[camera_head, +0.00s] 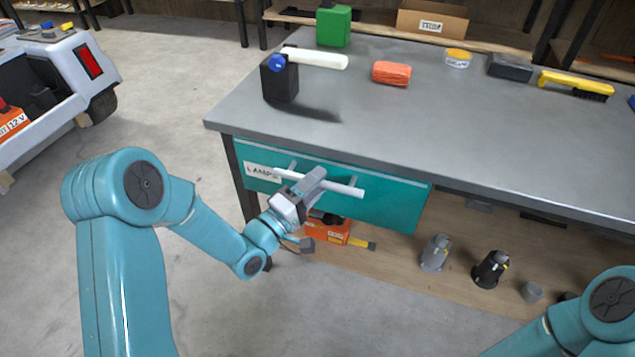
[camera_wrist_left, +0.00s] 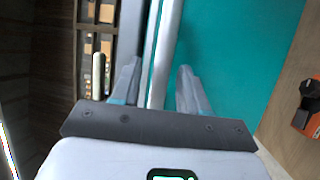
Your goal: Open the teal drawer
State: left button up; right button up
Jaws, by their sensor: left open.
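The teal drawer (camera_head: 390,207) sits under the grey workbench top, with a "LAMPS" label on its left part. Its front looks flush beneath the top. A pale bar handle (camera_head: 345,188) runs across the front on short posts. My left gripper (camera_head: 314,181) is at the middle of this handle and hides part of it. In the left wrist view, the handle (camera_wrist_left: 166,45) passes between the two open fingers of the left gripper (camera_wrist_left: 160,82), and the teal front (camera_wrist_left: 235,50) lies behind. I cannot tell whether a finger touches the bar. My right gripper is outside the views.
An orange box (camera_head: 335,232) and several dark items are on the lower shelf. A white cart (camera_head: 60,80) stands left.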

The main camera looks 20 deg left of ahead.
pick_arm(q)
jog(key=shift+w+d, duration=0.2)
jog(key=shift+w, duration=0.15)
grip_shut()
